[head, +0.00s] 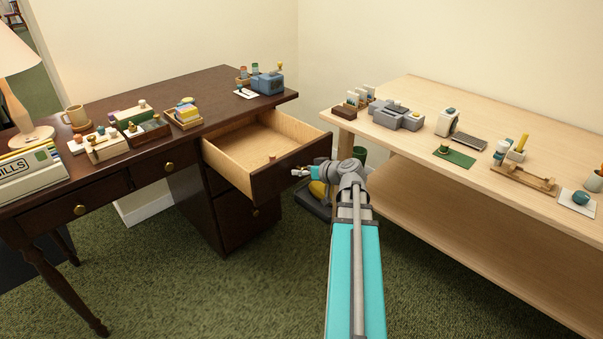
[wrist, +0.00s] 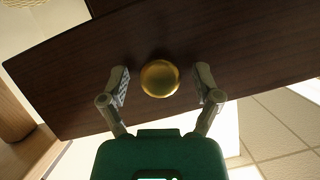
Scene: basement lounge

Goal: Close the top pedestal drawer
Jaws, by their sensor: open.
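The top pedestal drawer (head: 262,150) of the dark wood desk (head: 190,85) is pulled well out in the head view. Its pale wooden inside shows, with a small wooden item (head: 272,157) near the front. My gripper (head: 298,172) is at the outer side of the drawer's dark front (head: 290,172). In the wrist view the drawer front (wrist: 210,45) fills the upper part, with a round brass knob (wrist: 159,78). My gripper (wrist: 161,90) is open, one finger on each side of the knob, and neither finger visibly touches it. The knob is hidden in the head view.
A light wooden workbench (head: 470,150) with a lower shelf stands to the right, holding several small items. The desktop holds a lamp (head: 20,95), a mug (head: 75,117) and trays. A dark object (head: 316,200) with something yellow on it stands under the drawer's right end. Green carpet is clear in front.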

